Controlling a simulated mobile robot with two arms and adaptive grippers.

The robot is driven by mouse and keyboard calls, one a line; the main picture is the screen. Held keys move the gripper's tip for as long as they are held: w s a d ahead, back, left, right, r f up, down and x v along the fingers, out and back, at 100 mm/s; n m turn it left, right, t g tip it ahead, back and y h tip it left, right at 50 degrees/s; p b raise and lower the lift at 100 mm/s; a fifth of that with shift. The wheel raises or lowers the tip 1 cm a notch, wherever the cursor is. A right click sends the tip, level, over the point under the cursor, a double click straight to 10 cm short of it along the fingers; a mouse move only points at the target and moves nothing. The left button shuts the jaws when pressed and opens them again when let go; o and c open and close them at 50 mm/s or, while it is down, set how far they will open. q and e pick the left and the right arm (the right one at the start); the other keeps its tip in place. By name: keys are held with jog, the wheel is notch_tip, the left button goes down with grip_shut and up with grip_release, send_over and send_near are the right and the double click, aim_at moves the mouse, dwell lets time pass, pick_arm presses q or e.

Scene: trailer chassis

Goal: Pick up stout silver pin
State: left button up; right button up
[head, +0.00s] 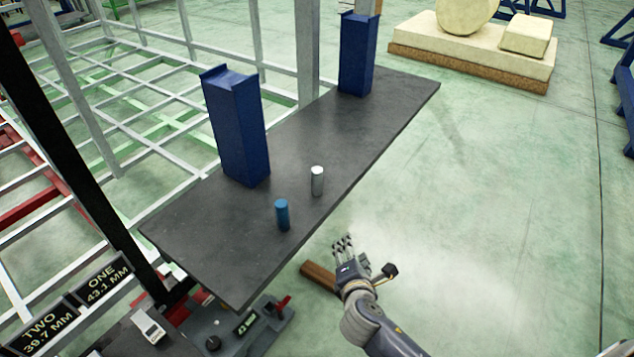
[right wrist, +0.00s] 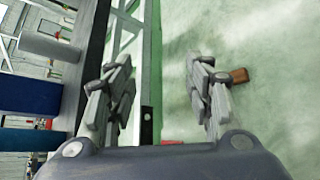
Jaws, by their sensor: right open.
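The stout silver pin (head: 317,182) stands upright on the dark grey tabletop, close to its right edge in the head view. A blue pin (head: 282,216) of similar size stands upright nearer to me. My right gripper (head: 343,242) is off the table's right side, apart from both pins. In the right wrist view its fingers (right wrist: 160,85) are spread with nothing between them. A grey cylinder (right wrist: 50,47), which looks like the silver pin, lies sideways at that view's upper left, outside the fingers. My left gripper is not in view.
Two tall blue blocks (head: 235,128) (head: 357,55) stand on the table (head: 215,240). A metal frame (head: 160,85) lies to the left. Signs (head: 98,285) and a device with a red lever (head: 245,325) are near me. Open floor lies to the right.

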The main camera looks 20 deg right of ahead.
aim_at(318, 176)
jog(key=w+a+r+n+t, duration=0.1)
jog(key=w+r+n, duration=0.2)
jog(key=n, duration=0.1)
jog(key=w+a+r+n+t+y+b, duration=0.1)
jog(key=w+r+n+t, duration=0.1)
jog(key=w+r+n, duration=0.2)
jog(key=w+a+r+n+t, duration=0.2)
jog(key=w+r+n, duration=0.2)
jog(key=n, duration=0.1)
jog(key=shift+w+a+r+y, duration=0.1)
jog(key=shift+w+r+y, duration=0.15)
jog(key=shift+y, duration=0.15)
jog(key=shift+w+r+b, duration=0.2)
jog(key=shift+w+b, duration=0.15)
jog(key=shift+w, duration=0.5)
jog(key=w, duration=0.1)
jog(key=w+b, duration=0.1)
jog(key=w, duration=0.1)
jog(key=w+d, duration=0.1)
jog(key=shift+w+r, duration=0.25)
jog(key=shift+r, duration=0.1)
grip_shut()
